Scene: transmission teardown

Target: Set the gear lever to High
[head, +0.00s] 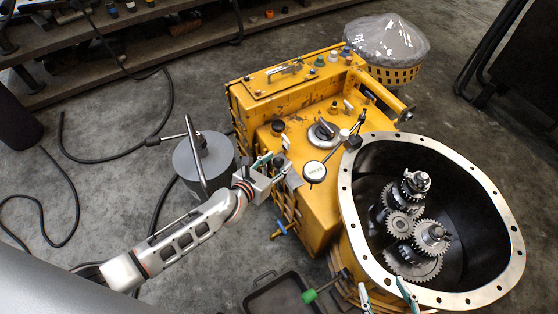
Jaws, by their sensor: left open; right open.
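The yellow transmission housing (325,210) fills the middle of the head view. On its top is a round grey selector (323,131) with a short handle, which may be the gear lever. I cannot read any High or Low marking. A thin dark rod with a pale ball and a white dial (315,172) stands to its right and front. My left gripper (274,152) is open at the housing's left edge, left of and below the selector, apart from it. My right gripper (384,292) shows only its fingertips at the bottom edge, open, in front of the bell opening.
The open bell (515,245) with several gears (402,222) lies right. A grey cylinder (205,160) stands beside my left arm. A black tray (283,296) and a green-handled tool (310,296) are at the bottom. A covered yellow basket (392,75) is behind.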

